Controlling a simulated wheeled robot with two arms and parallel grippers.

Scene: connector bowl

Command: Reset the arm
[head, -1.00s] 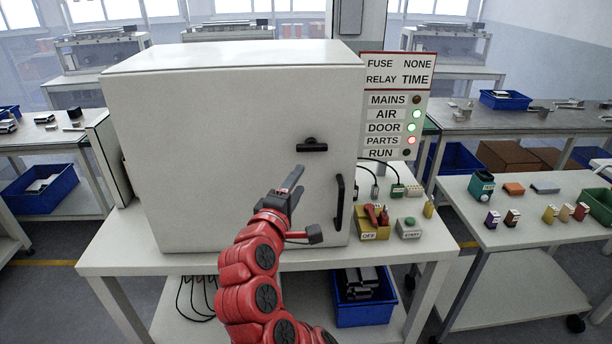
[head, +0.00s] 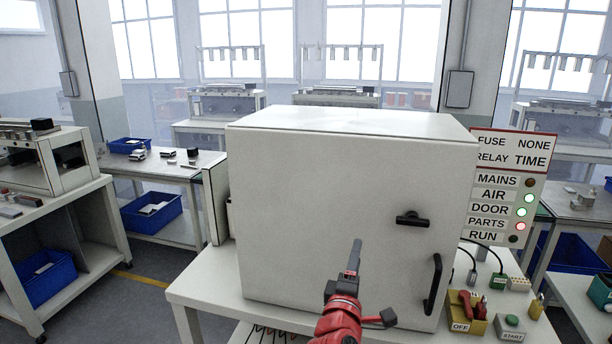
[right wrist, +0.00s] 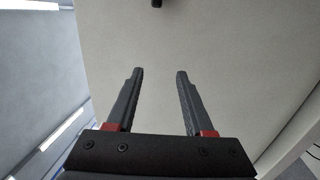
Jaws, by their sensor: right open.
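My right arm (head: 340,322) is red and comes up from the bottom of the head view. My right gripper (head: 355,255) stands in front of the closed door of a large white cabinet (head: 330,200). In the right wrist view, the right gripper (right wrist: 157,75) has its two dark fingers apart, with nothing between them and the pale cabinet face beyond. I cannot tell how far the fingertips are from the door. My left gripper is not in view.
The cabinet door has a black latch (head: 412,219) and a black vertical handle (head: 433,285). A yellow OFF switch box (head: 467,312) and a START button box (head: 510,327) sit on the table to the right. A sign panel (head: 508,187) shows green AIR and DOOR lamps and a red PARTS lamp.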

